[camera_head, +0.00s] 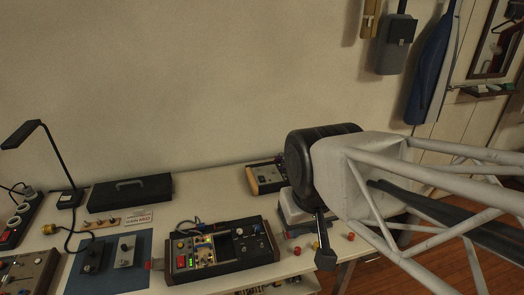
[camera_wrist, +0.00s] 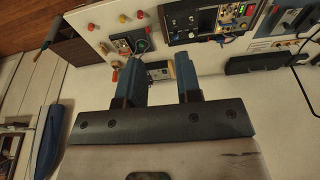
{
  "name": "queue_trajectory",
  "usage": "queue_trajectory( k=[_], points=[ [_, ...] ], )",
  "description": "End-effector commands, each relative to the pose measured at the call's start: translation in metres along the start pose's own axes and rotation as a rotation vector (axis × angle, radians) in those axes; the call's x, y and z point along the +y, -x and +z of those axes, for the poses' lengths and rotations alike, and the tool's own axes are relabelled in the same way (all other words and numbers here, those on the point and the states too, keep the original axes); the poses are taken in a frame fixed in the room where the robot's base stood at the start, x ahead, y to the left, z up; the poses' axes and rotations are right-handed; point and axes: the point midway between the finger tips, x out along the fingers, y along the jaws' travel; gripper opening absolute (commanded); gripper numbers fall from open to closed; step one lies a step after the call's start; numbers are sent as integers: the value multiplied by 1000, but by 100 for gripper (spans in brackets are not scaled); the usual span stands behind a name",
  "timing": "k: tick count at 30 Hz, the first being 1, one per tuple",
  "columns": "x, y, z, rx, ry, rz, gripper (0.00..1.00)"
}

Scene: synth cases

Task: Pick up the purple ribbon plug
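I cannot make out a purple ribbon plug for certain in either view. A control box (camera_head: 222,250) with knobs, lit buttons and a dark screen stands at the front middle of the table, with thin blue cables (camera_head: 186,226) at its back left. The box also shows at the top of the wrist view (camera_wrist: 208,20). My gripper (camera_wrist: 160,58) is open, with a clear gap between its two fingers and nothing held. In the head view one dark finger (camera_head: 323,245) hangs right of the control box, above the table's right end; the other finger is hidden.
A smaller device (camera_head: 267,178) stands behind, beside my arm. A black case (camera_head: 130,191), a desk lamp (camera_head: 50,150), a blue mat (camera_head: 105,280) with small switch blocks and a power strip (camera_head: 18,220) are at left. Several red and yellow knobs (camera_wrist: 122,18) lie near the table's right edge.

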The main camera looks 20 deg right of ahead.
Motion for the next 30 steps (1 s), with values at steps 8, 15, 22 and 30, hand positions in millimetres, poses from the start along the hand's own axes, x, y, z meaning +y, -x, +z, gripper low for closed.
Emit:
queue_trajectory(
  k=[8, 15, 22, 30],
  points=[
    [2, 3, -28, -10, -56, 2, 32],
    [6, 5, -81, -28, -163, 6, 32],
    [13, 2, -137, -43, -278, 12, 32],
    [22, -10, -203, -62, -411, 20, 32]
  ],
)
